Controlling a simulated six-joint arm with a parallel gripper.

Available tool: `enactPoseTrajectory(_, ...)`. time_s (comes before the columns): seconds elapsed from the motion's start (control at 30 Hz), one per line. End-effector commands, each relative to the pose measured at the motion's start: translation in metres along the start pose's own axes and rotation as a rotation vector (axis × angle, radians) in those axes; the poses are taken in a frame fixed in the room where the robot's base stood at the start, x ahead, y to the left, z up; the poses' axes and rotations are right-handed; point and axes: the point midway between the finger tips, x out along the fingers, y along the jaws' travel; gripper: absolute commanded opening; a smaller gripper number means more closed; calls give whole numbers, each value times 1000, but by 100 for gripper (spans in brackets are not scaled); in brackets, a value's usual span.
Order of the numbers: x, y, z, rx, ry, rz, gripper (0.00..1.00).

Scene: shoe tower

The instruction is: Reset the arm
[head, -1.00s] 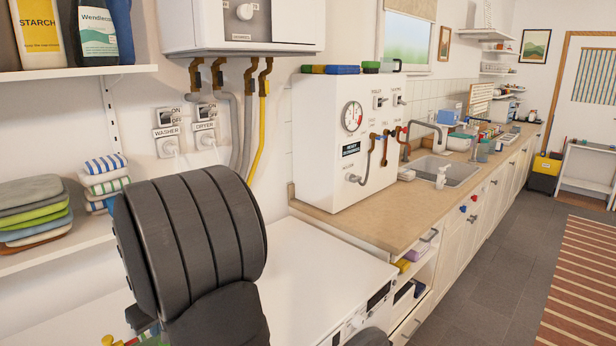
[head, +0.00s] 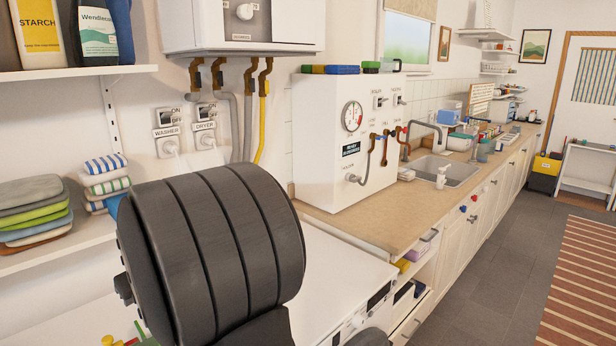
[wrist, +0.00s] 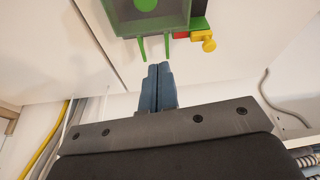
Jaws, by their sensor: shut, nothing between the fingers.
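My gripper (wrist: 157,86) shows in the wrist view with its two blue-grey fingers together and nothing between them. In the head view the gripper cannot be made out; my large dark arm link fills the lower left. In the wrist view, a dark box-like thing with a green disc and two green prongs (wrist: 155,48) lies just beyond the fingertips, apart from them. Red and yellow parts (wrist: 208,40) sit at its right. In the head view, small yellow, red and green parts (head: 122,341) show at the bottom left edge, mostly hidden.
A shelf of folded towels (head: 36,208) is at the left, with bottles (head: 98,35) on the shelf above. A white panel box with a gauge (head: 345,140) stands on the counter (head: 395,225). A white machine (head: 340,270) is below right of my arm. Pipes (head: 262,110) hang behind.

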Motion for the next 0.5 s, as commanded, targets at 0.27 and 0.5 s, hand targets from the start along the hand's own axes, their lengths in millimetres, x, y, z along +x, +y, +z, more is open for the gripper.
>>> enactPoseTrajectory(0.27, 27, 0, 2, 1, -6, -1, 0)
enactPoseTrajectory(0.5, 73, 0, 1, 1, -5, -1, 0)
